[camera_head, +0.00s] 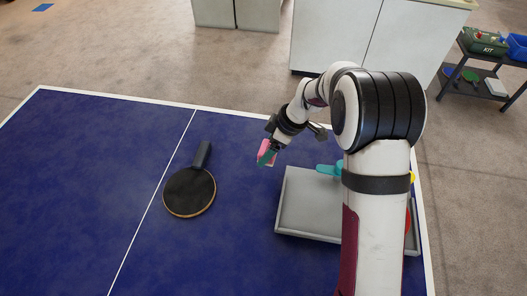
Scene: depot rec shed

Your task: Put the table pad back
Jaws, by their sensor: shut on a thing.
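My gripper (269,146) is shut on a small pink and green pad (266,150), which I take to be the table pad. It holds the pad to the left of the grey tray's far left corner, over the blue table (110,160). I cannot tell whether the pad touches the table. The shallow grey tray (308,207) lies at the right of the table. My arm hides much of its right side.
A black paddle (189,193) lies left of the tray. A teal thing (328,169) shows at the tray's far edge; yellow (412,177) and red (407,220) bits show right of my arm. The table's left half is clear. A cart (488,65) stands far right.

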